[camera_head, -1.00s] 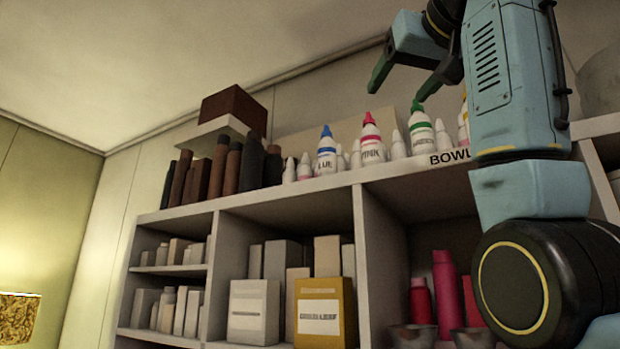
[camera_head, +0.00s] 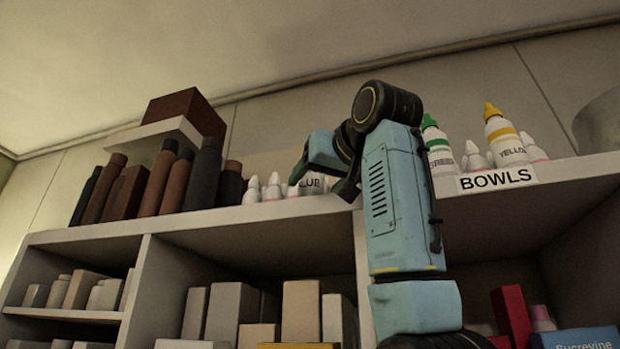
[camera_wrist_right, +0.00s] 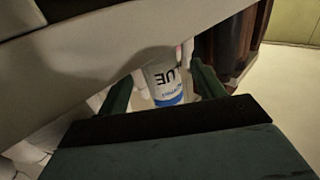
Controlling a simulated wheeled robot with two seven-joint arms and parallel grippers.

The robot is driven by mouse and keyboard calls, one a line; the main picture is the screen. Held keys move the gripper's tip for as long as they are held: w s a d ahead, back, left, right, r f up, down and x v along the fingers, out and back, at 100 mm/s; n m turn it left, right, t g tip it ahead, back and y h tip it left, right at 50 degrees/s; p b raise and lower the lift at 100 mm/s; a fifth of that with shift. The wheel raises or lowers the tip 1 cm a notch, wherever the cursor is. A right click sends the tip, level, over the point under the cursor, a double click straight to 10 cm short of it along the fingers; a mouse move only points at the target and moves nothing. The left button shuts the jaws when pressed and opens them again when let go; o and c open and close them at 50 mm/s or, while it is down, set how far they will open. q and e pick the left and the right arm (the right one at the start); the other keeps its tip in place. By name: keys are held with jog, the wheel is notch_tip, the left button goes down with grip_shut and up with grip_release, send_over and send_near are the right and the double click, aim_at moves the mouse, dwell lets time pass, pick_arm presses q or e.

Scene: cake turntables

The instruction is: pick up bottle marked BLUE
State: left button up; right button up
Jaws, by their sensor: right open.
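The bottle marked BLUE (camera_head: 311,187) stands on the top shelf, mostly hidden behind my right gripper; only part of its white body and lettering shows. In the right wrist view the bottle (camera_wrist_right: 165,84), white with a blue band, appears upside down between the two green fingers. My right gripper (camera_head: 322,184) is open, with its fingers on either side of the bottle; I cannot tell whether they touch it. It also shows in the right wrist view (camera_wrist_right: 161,76). My left gripper is not in view.
A green-capped bottle (camera_head: 437,150) and a yellow-capped bottle (camera_head: 505,138) stand to the right, behind the BOWLS label (camera_head: 496,179). Small white bottles (camera_head: 273,188) and dark brown bottles (camera_head: 155,180) stand to the left. The shelf edge (camera_head: 250,214) runs below the gripper.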

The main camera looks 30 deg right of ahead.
jog(key=shift+w+r+p, duration=0.1)
jog(key=shift+w+p, duration=0.25)
jog(key=shift+w, duration=0.25)
jog(key=w, duration=0.1)
jog(key=w+p, duration=0.1)
jog(key=w, duration=0.2)
jog(key=shift+d, duration=0.35)
jog(key=shift+w+p, duration=0.15)
jog(key=shift+p, duration=0.15)
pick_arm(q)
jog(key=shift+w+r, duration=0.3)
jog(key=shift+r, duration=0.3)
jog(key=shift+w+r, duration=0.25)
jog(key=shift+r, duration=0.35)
pick_arm(e)
jog(key=shift+s, duration=0.2)
jog(key=shift+c, duration=0.8)
jog(key=shift+w, duration=0.1)
jog(key=c, duration=0.7)
jog(key=shift+c, duration=1.4)
